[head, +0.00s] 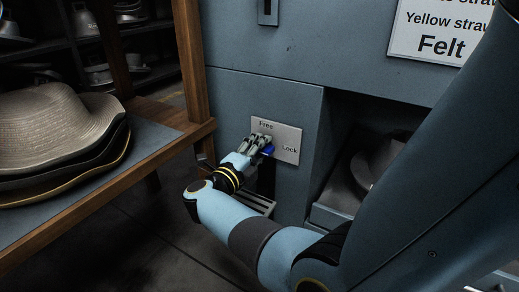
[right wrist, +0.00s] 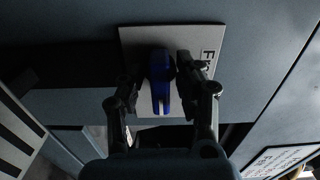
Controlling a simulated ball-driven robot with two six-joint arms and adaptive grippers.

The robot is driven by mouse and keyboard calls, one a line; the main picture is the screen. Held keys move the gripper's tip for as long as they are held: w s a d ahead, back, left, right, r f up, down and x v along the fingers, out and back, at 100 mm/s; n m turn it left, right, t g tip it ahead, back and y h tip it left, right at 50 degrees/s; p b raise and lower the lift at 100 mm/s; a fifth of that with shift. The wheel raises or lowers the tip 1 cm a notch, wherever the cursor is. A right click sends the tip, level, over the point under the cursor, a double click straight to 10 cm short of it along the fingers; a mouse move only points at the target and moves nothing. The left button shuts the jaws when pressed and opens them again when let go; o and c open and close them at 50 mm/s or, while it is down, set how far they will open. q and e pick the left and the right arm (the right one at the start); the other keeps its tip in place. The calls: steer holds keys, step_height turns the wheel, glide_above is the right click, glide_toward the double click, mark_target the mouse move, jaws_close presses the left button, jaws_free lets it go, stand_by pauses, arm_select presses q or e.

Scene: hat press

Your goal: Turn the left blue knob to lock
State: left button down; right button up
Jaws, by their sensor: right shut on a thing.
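The blue knob (head: 268,150) sits on a light label plate (head: 288,152) on the front of the grey-blue machine. The plate reads "Free" at its top and "Lock" at its right. My right gripper (head: 260,142) reaches the plate and is shut on the knob, hiding much of it in the head view. In the right wrist view the blue knob (right wrist: 161,90) stands between the two dark fingers of my right gripper (right wrist: 161,72), its handle pointing down the picture. Its exact setting is hard to tell. My left gripper is not in view.
A wooden-framed table (head: 150,150) with stacked hats (head: 60,125) stands at the left, close to my right wrist. An open recess (head: 345,150) with a grey form (head: 375,165) lies right of the plate. A sign (head: 440,35) is above. Shelves stand behind left.

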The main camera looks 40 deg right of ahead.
stand_by(0.3)
steer(key=o, duration=0.8)
steer(key=shift+r, duration=0.1)
